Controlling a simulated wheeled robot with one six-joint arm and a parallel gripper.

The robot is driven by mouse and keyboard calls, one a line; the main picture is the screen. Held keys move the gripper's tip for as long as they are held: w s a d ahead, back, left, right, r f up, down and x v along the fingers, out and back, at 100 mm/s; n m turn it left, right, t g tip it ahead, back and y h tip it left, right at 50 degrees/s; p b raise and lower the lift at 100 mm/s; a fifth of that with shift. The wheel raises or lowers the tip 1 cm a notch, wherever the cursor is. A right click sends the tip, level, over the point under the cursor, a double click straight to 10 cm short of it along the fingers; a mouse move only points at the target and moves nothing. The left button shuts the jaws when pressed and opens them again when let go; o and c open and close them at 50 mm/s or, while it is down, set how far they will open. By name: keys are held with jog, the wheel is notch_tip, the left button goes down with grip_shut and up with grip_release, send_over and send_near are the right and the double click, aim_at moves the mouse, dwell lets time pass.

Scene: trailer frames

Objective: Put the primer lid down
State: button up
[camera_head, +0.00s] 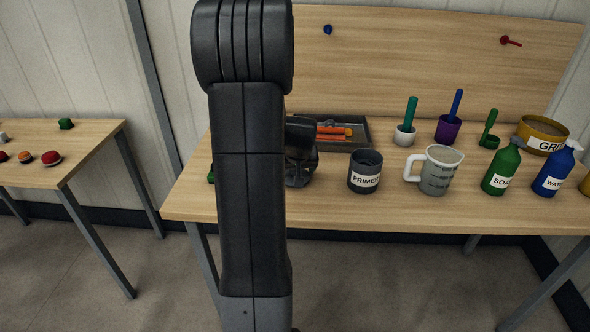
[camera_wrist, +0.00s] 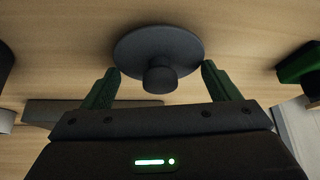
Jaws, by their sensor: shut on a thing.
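The primer lid (camera_wrist: 140,48) is a dark grey disc with a round knob (camera_wrist: 160,78), seen in the wrist view. My gripper (camera_wrist: 160,70) is shut on it, with the green fingertips at opposite sides of its rim. The lid is over the wooden bench top; I cannot tell whether it touches the wood. In the head view my arm hides the lid, and only a dark part of my gripper (camera_head: 302,165) shows beside the arm. The dark grey primer pot (camera_head: 364,164) stands upright and uncovered to the right of it.
The bench (camera_head: 330,207) also holds a grey tray (camera_head: 359,128) with orange items behind, a measuring jug (camera_head: 437,173), and a soap bottle (camera_head: 499,173) and water bottle (camera_head: 551,173) at right. A green thing (camera_wrist: 300,62) lies near my gripper. Bare wood shows around the lid.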

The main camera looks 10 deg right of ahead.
jog(key=o, duration=0.9)
jog(key=shift+r, duration=0.25)
jog(key=v, duration=1.1)
jog(key=shift+s+r, duration=0.25)
jog(key=shift+r, duration=0.1)
